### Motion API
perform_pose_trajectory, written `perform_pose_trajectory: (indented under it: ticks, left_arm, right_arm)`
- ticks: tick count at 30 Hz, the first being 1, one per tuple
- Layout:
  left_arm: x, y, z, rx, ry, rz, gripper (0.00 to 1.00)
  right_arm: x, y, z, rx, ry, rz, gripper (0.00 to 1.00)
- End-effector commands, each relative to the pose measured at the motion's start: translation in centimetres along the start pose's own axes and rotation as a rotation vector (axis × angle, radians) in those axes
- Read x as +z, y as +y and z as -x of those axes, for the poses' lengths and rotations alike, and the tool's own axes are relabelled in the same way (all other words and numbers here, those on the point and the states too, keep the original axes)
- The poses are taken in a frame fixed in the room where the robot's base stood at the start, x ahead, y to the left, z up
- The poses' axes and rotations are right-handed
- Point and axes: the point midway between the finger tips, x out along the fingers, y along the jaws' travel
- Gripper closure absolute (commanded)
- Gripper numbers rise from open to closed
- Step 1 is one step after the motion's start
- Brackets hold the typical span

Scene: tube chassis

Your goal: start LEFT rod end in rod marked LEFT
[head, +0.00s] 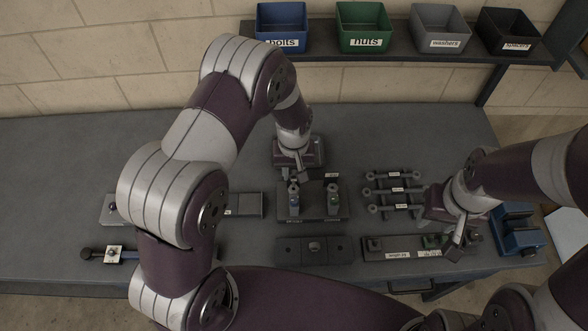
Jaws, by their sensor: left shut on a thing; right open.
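My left gripper (309,175) is low over the back edge of a dark stand (313,217). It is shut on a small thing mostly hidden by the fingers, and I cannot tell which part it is. A pale label (331,175) shows just right of the fingertips, too small to read. Several labelled rods (392,189) lie crosswise to the right; I cannot read which is marked LEFT. My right gripper (456,240) is open over the right end of the length jig (385,244).
A dark block (315,250) with a central boss lies at the front. A blue vise-like fixture (518,232) stands at the right. Bins for bolts (281,27), nuts (363,27) and washers (439,27) sit on the back shelf. The table's back left is clear.

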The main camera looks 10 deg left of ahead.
Motion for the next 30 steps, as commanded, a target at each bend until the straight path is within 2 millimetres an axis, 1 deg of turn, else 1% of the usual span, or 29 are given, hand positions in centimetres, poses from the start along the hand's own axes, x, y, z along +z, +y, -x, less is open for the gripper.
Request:
perform_pose_trajectory:
  ticks: [5,30]
  left_arm:
    - [0.0,0.0,-0.1,0.000,0.000,0.000,1.00]
    - [0.0,0.0,-2.7,0.000,0.000,0.000,1.00]
  right_arm:
    - [0.0,0.0,-0.1,0.000,0.000,0.000,0.57]
    - [0.2,0.0,-2.0,0.000,0.000,0.000,0.57]
